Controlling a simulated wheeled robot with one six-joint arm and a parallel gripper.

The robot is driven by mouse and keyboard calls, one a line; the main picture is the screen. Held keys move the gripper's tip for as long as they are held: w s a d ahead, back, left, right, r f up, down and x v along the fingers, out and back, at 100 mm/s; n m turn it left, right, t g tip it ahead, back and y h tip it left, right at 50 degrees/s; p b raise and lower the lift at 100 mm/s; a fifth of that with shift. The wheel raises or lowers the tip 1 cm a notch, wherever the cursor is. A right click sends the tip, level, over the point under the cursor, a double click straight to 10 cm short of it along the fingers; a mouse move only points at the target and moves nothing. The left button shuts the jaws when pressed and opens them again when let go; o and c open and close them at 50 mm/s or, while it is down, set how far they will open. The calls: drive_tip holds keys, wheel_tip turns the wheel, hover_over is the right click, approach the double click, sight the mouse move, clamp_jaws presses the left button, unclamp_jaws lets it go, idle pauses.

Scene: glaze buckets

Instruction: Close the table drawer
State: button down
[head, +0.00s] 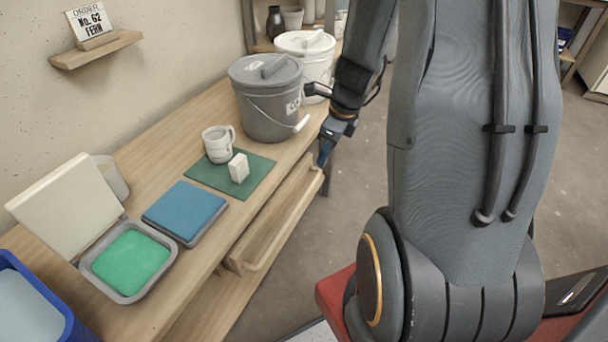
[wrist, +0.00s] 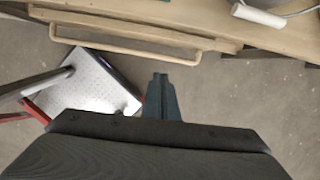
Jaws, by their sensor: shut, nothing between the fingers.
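The table drawer (head: 272,222) is light wood and sits under the front edge of the table. It stands partly out, with its long bar handle on the outer side. The handle (wrist: 125,43) also shows in the wrist view, running along the table's edge. My gripper (head: 323,160) is at the far end of the drawer front in the head view. In the wrist view my gripper (wrist: 160,78) is shut and empty, its tips pointing toward the handle's right part.
On the table (head: 160,300) stand a grey lidded bucket (head: 265,105), a white bucket (head: 310,55), a mug (head: 217,145) and a white block (head: 238,168) on a green mat (head: 205,178). A blue pad (head: 185,210) and green-filled tray (head: 128,260) are nearer.

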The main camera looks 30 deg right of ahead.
sight(295, 175)
drive_tip(key=b+x, duration=0.1)
drive_tip(key=x, duration=0.2)
drive_tip(key=w+a+b+x, duration=0.1)
drive_tip(key=x, duration=0.3)
drive_tip(key=w+b+x, duration=0.1)
drive_tip(key=x, duration=0.2)
drive_tip(key=shift+w+a, duration=0.1)
drive_tip(key=shift+a, duration=0.1)
drive_tip(key=shift+w+a+f, duration=0.1)
drive_tip(key=shift+w+a, duration=0.25)
drive_tip(key=shift+w, duration=0.25)
drive_tip(key=shift+w+a+p, duration=0.5)
drive_tip(key=shift+w+p, duration=0.15)
drive_tip(key=shift+p, duration=0.1)
drive_tip(key=shift+w+a, duration=0.25)
drive_tip(key=shift+w, duration=0.1)
